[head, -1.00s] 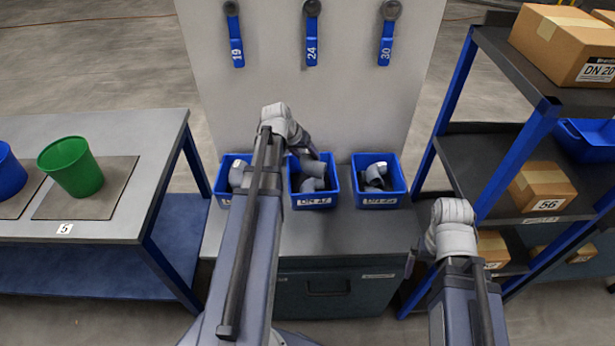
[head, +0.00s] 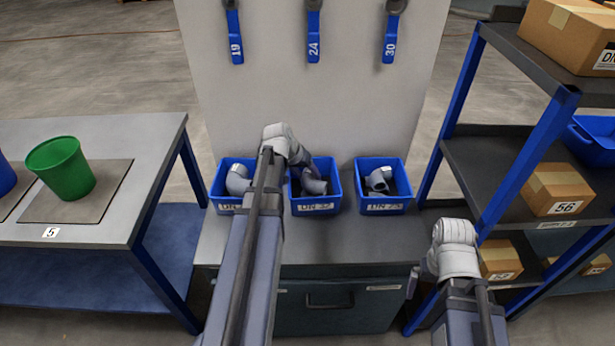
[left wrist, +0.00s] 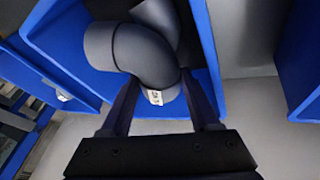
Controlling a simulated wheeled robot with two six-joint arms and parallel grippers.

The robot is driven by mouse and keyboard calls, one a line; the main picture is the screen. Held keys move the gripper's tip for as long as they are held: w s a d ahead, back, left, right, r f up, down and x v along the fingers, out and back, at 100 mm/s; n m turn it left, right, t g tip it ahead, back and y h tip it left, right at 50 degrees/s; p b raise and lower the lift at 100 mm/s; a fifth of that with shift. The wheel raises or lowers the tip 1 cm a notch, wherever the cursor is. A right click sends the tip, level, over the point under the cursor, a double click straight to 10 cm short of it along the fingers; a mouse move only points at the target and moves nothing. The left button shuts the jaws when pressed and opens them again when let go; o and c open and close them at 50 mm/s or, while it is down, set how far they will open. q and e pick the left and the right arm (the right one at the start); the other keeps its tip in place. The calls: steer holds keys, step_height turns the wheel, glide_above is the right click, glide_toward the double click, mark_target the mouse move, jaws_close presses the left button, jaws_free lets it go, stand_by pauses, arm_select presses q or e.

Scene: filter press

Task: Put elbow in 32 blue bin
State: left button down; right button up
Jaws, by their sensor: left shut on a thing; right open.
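The middle blue bin (head: 330,205), with a label that seems to read DN 32, stands on the cabinet top. My left gripper (head: 309,172) reaches down into this bin, its fingers partly hidden behind my wrist. In the left wrist view the left gripper (left wrist: 163,98) is shut on a grey elbow (left wrist: 145,58) with a small white label. The elbow (head: 314,184) is within the bin's walls; whether it touches the bottom cannot be told. Another grey pipe part (left wrist: 160,15) lies against it. My right gripper (head: 413,280) is open and empty, mostly hidden, before the cabinet's right side.
Blue bins with grey fittings stand left (head: 222,197) and right (head: 385,205) of the middle one. A panel (head: 270,100) with blue-handled valves rises behind. A shelf rack (head: 490,165) with cartons is at right; a table (head: 120,215) with a green bucket (head: 62,168) is at left.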

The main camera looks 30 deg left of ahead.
arm_select(q)
steer(key=shift+f, duration=0.2)
steer(key=shift+c, duration=2)
jaws_free()
steer(key=shift+r, duration=0.1)
steer(key=shift+r, duration=0.1)
steer(key=shift+s+r+p, duration=0.2)
steer(key=shift+r+p, duration=0.3)
steer(key=shift+r, duration=0.05)
steer(key=p+v, duration=0.9)
steer(key=v, duration=0.2)
steer(key=shift+p, duration=0.4)
steer(key=shift+w+f, duration=0.1)
steer(key=shift+f, duration=0.05)
